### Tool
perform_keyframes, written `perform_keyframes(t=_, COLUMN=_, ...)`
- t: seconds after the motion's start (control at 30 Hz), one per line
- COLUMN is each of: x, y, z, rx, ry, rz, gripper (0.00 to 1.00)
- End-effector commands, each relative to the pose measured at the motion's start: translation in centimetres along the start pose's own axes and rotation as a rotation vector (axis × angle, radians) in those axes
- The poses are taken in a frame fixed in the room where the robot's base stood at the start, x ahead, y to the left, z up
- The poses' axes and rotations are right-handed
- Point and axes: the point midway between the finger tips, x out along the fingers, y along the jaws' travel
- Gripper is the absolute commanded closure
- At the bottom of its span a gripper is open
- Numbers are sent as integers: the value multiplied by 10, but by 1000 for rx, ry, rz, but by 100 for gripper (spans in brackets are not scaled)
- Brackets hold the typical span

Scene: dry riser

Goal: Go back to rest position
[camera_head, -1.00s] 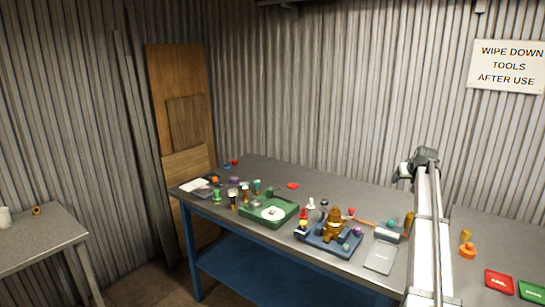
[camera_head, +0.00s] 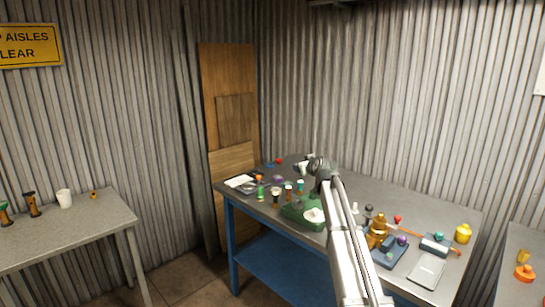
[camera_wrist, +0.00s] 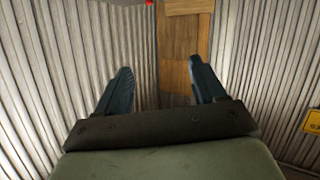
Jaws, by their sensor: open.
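My gripper (camera_wrist: 160,84) shows in the wrist view with its two dark fingers spread apart and nothing between them. That view faces the corrugated wall and the wooden boards (camera_wrist: 185,50). In the head view my arm reaches up from the bottom over the workbench (camera_head: 250,209). The fingers are too small to make out clearly there.
Several small items crowd the bench, with a golden figure (camera_head: 378,232) on a blue base and a grey flat plate (camera_head: 427,270) at right. A side table (camera_head: 70,236) at left holds a white cup (camera_head: 65,198). Wooden boards (camera_head: 228,110) lean in the corner.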

Motion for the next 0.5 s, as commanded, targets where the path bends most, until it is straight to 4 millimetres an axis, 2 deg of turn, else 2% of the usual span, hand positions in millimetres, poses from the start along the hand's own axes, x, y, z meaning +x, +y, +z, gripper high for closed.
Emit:
perform_keyframes(t=0.03, x=2, y=-32, z=-5, rx=-13, ry=22, rz=-23, gripper=30)
perform_keyframes(t=0.17, x=8, y=-96, z=-6, rx=-35, ry=60, rz=-68, gripper=30)
perform_keyframes(t=0.23, x=10, y=-128, z=8, rx=-42, ry=58, rz=-93, gripper=30)
perform_keyframes(t=0.3, x=13, y=-151, z=34, rx=-42, ry=35, rz=-114, gripper=30)
perform_keyframes(t=0.37, x=15, y=-162, z=59, rx=-37, ry=4, rz=-126, gripper=30)
perform_keyframes(t=0.5, x=18, y=-177, z=126, rx=-21, ry=-88, rz=-149, gripper=30)
